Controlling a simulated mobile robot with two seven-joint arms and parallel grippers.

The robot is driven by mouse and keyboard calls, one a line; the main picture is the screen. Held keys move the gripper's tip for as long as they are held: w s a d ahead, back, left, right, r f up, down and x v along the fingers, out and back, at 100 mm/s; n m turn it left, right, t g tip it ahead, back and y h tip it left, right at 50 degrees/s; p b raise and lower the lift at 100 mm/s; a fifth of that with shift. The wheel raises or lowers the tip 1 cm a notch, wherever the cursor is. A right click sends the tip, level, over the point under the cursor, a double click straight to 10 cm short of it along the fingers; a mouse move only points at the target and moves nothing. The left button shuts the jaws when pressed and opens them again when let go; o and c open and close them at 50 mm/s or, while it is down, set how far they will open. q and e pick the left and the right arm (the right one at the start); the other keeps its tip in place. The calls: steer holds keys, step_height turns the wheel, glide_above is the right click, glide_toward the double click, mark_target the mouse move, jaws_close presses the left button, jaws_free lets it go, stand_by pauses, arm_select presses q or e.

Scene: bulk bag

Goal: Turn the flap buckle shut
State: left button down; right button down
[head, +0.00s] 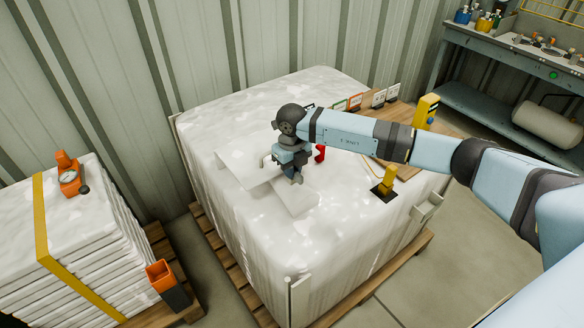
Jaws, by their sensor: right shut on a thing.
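The large white bulk bag (240,240) stands in the middle, with white flaps (240,172) lying on its top. My right gripper (296,179) points down at the flaps near the middle of the bag top. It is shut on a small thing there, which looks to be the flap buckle. The gripper hides most of the buckle, so I cannot tell its angle. A small red part (320,153) shows just right of the gripper, partly behind my arm. My left gripper is not in view.
A wooden board (405,112) with small cards and a yellow device (426,108) is at the bag's back right. A yellow post on a black base (384,188) stands on the bag top. Stacked white sacks (90,240) are at left; a workbench (500,50) is at back right.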

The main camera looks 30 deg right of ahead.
stand_by(0.5)
steer(key=c, duration=1.1)
jaws_free()
steer(key=shift+r, duration=0.6)
step_height(320, 180, up, 13)
steer(key=shift+f, duration=0.15)
